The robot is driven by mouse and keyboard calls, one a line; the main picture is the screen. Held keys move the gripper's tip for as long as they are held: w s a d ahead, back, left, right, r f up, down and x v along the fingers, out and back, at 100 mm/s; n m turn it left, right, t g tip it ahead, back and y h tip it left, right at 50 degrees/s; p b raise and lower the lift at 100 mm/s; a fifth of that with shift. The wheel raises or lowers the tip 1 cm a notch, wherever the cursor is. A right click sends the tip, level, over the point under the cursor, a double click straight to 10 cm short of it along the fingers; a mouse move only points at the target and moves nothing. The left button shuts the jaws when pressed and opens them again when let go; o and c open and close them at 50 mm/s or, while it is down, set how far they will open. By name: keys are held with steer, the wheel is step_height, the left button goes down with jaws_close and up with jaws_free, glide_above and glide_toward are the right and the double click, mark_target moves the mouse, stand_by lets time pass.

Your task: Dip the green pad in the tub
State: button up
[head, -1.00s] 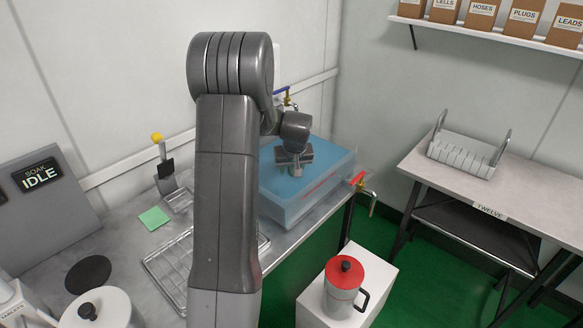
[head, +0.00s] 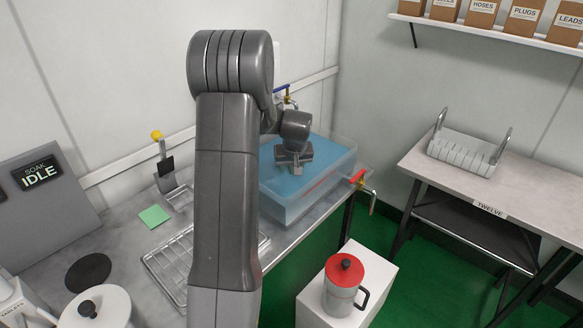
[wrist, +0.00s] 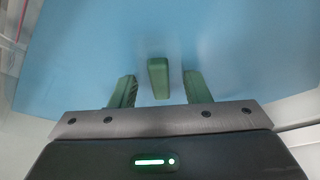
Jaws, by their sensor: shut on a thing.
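A clear tub (head: 330,178) of blue water stands at the back right of the counter. My gripper (head: 296,169) points down over the tub's water. In the wrist view, the green block-shaped pad (wrist: 158,77) stands between my two green-looking fingers (wrist: 159,90), and my gripper is shut on it. Blue water (wrist: 230,45) fills the view around it. I cannot tell whether the pad's lower end touches the water. In the head view the pad is small and mostly hidden by my gripper.
A flat green square (head: 153,216) lies on the counter, near a wire rack (head: 168,262). A red-handled tap (head: 357,177) sits at the tub's right side. A red-lidded jug (head: 343,283) stands on a white stand.

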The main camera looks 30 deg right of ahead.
steer(key=shift+r, duration=0.15)
step_height(320, 180, up, 13)
steer(key=p, duration=0.7)
steer(key=shift+p, duration=0.4)
stand_by(0.5)
